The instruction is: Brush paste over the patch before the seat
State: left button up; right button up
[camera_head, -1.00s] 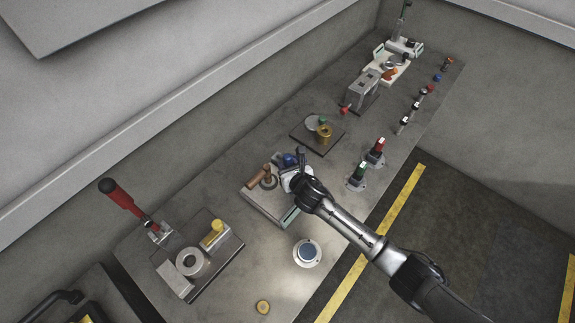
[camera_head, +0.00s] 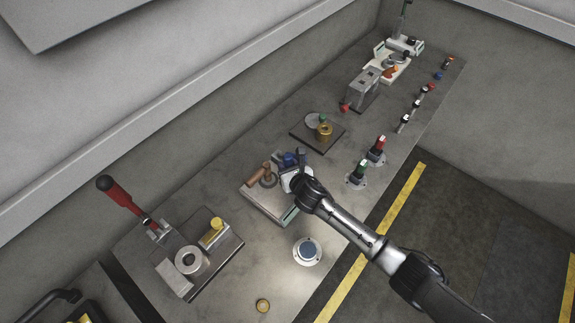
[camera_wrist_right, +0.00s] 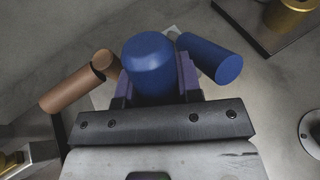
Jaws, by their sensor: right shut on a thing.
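My right gripper (camera_head: 291,175) is over a pale block-shaped station (camera_head: 262,210) in the middle of the bench. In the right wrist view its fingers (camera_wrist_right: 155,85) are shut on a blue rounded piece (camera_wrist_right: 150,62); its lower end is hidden. A second blue cylinder (camera_wrist_right: 210,58) lies tilted just to the right of the fingers. A brown cylinder-shaped piece (camera_head: 258,177) lies at the station's left side, also in the right wrist view (camera_wrist_right: 68,88). I cannot make out a brush tip, paste, patch or seat. My left gripper is not in view.
A clamp with a red handle (camera_head: 122,196) and a plate with a ring stand at the left. A dark plate with a brass piece (camera_head: 324,131) lies behind the station.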

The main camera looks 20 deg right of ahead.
jog(key=shift+s+a+r+p, duration=0.15)
jog(key=shift+s+a+p, duration=0.4)
jog(key=shift+a, duration=0.35)
jog(key=shift+s+a+p, duration=0.3)
jog(key=shift+s+a, duration=0.2)
jog(key=shift+a, duration=0.3)
jog(key=shift+s+a+p, duration=0.25)
jog(key=shift+s+a, duration=0.2)
jog(key=shift+a, duration=0.35)
jog(key=shift+s+a, duration=0.4)
jog(key=shift+a, duration=0.25)
jog(key=shift+p, duration=0.45)
jog(key=shift+w+d, duration=0.1)
jog(key=shift+w+d+p, duration=0.2)
jog(key=shift+w+d, duration=0.2)
jog(key=shift+d, duration=0.25)
jog(key=shift+w+d+p, duration=0.2)
jog(key=shift+w+d, duration=0.15)
jog(key=shift+d, duration=0.3)
jog(key=shift+w+d, duration=0.4)
jog(key=shift+d, duration=0.3)
jog(key=shift+w+d, duration=0.35)
jog(key=shift+d, duration=0.25)
jog(key=shift+w+d, duration=0.35)
jog(key=shift+d, duration=0.2)
